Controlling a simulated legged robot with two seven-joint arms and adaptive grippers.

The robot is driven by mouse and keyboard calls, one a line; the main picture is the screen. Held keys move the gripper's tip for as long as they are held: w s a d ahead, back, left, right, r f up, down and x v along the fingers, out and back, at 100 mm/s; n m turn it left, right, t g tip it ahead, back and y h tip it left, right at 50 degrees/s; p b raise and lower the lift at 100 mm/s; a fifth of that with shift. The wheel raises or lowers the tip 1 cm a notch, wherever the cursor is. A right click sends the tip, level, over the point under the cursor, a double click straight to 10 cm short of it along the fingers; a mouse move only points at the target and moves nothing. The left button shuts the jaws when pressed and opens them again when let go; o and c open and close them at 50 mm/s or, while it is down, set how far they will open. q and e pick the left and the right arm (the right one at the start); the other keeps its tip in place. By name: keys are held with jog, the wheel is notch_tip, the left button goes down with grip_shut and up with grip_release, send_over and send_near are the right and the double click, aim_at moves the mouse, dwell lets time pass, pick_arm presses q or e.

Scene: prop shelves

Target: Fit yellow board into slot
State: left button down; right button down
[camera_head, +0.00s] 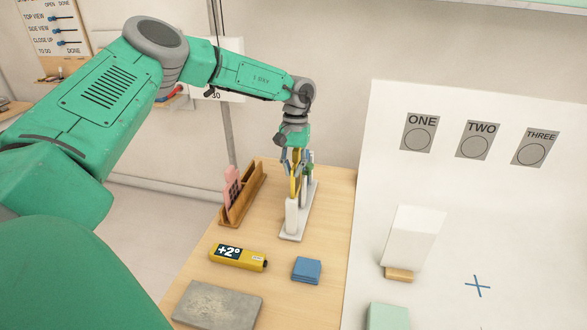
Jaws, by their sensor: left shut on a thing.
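The yellow board (295,186) stands upright at the white slotted stand (291,236) on the wooden table. My left gripper (297,162) comes down from above and is shut on the board's upper part. The fingers hide some of the board. I cannot tell whether its lower edge sits inside the slot or just above it. A white upright piece (292,215) is at the near end of the stand. My right gripper is not in view.
A wooden holder (247,204) with a pink piece (232,185) stands left of the stand. A yellow "+2°" block (238,258), a blue block (307,269) and a grey slab (217,304) lie nearer. A white panel (385,130) rises at right.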

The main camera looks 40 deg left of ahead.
aim_at(295, 151)
pick_arm(q)
jog(key=shift+f+b, duration=2.7)
jog(key=shift+f, duration=1.25)
jog(key=c, duration=1.6)
grip_release()
jog(key=shift+r, duration=0.2)
jog(key=r, duration=0.3)
jog(key=w+r, duration=0.1)
jog(key=r, duration=0.3)
jog(key=w+a+r, duration=0.1)
jog(key=r, duration=0.3)
jog(key=shift+a+r, duration=0.1)
jog(key=shift+r, duration=0.05)
